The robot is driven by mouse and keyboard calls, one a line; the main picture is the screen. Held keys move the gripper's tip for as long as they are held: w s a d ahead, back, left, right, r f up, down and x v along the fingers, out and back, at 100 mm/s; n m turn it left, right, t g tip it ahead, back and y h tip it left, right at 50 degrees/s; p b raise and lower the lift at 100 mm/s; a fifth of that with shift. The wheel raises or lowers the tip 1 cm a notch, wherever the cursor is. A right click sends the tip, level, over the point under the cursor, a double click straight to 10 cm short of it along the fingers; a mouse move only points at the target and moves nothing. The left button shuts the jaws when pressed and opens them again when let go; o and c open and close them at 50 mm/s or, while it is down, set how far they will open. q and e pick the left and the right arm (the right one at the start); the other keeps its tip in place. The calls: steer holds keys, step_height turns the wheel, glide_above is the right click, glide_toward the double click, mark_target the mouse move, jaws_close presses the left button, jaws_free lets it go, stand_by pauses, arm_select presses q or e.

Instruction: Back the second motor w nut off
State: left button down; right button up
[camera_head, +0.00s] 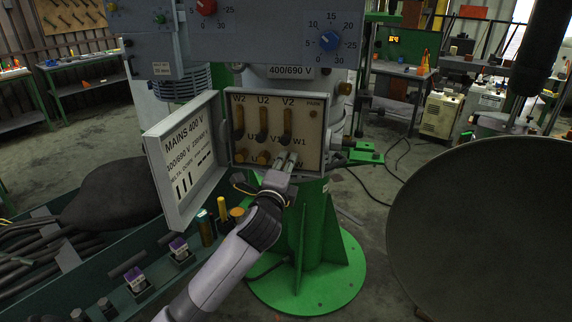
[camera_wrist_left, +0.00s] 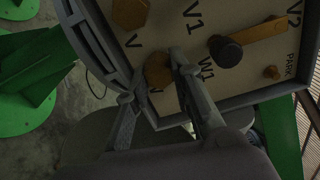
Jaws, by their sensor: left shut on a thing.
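The open motor terminal box (camera_head: 319,166) is on the green-based column, with brass bars and dark-capped posts below labels W2, U2 and V2. My left gripper (camera_head: 287,160) reaches its lower right from below. The gripper mostly hides this nut in the head view. A second brass nut (camera_wrist_left: 130,12) is near V1, and a dark-capped post (camera_wrist_left: 225,51) carries a brass bar. My right gripper is not in view.
The box's open lid (camera_head: 185,158) hangs left, close to my left arm. A green tray (camera_head: 129,268) with small parts lies below left. A large grey bowl (camera_head: 490,205) fills the right. A control panel with dials (camera_head: 240,35) overhangs the top.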

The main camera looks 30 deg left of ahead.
arm_select(q)
steer(key=n, duration=0.6)
steer(key=shift+p, duration=0.35)
steer(key=shift+n, duration=0.4)
steer(key=c, duration=1.4)
jaws_free()
steer(key=shift+r, duration=0.1)
steer(key=v, duration=1.2)
